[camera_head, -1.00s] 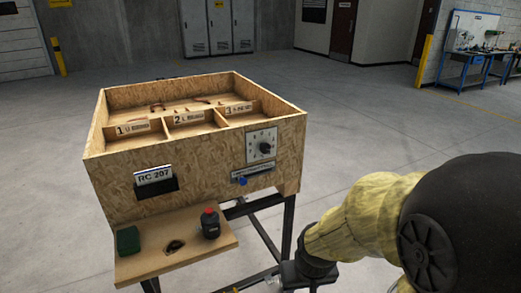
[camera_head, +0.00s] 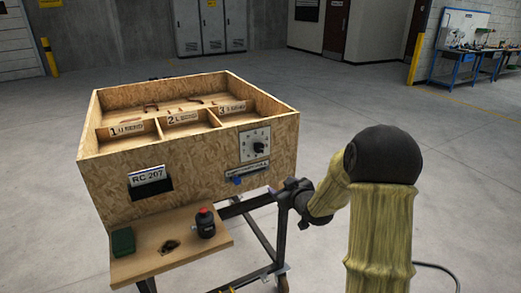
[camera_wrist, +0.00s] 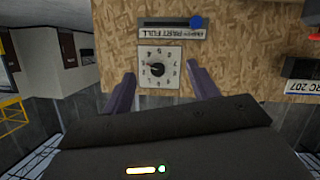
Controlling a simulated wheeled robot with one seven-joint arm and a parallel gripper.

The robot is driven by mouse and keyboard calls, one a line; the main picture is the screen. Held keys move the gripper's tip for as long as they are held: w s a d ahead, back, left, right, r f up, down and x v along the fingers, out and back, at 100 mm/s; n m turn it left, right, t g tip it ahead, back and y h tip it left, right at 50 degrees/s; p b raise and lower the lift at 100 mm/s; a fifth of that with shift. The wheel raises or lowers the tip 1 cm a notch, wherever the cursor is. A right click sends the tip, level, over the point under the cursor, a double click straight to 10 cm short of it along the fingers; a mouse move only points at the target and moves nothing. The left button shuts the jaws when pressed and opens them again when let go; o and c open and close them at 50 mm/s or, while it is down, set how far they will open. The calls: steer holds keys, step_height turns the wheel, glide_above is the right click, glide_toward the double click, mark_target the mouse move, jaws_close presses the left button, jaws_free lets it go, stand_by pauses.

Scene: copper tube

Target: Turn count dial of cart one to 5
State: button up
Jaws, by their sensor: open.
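The cart (camera_head: 120,180) is a chipboard box on a dark frame, with a plate reading RC 207. The count dial (camera_head: 259,147) is a black knob on a pale square plate with numbers, at the right of the front panel. In the wrist view the dial (camera_wrist: 157,70) appears upside down between my fingers; the number its pointer marks is too small to read surely. My gripper (camera_wrist: 161,72) is open and empty, its two purple-grey fingers either side of the dial plate in the picture. In the head view my gripper (camera_head: 290,192) is at the cart's front right corner, below and right of the dial.
A blue knob (camera_head: 238,180) on a labelled strip sits below the dial. A shelf (camera_head: 140,262) carries a dark bottle with a red cap (camera_head: 205,222) and a green block (camera_head: 123,241).

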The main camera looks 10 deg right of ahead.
mark_target(260, 148)
steer(key=w+t+y, duration=0.1)
steer(key=w+d+r+n+t, duration=0.1)
steer(key=w+r+t+y, duration=0.1)
steer(key=w, duration=0.1)
steer(key=shift+d+r+n+y, duration=0.15)
steer(key=shift+d+n+y, duration=0.15)
steer(key=p+x, duration=0.2)
steer(key=x, duration=0.6)
steer(key=p+x, duration=0.3)
steer(key=x, duration=0.6)
steer(key=shift+w+r+p, duration=0.15)
steer(key=shift+r+p, duration=0.05)
steer(key=shift+p, duration=0.1)
steer(key=c, duration=1)
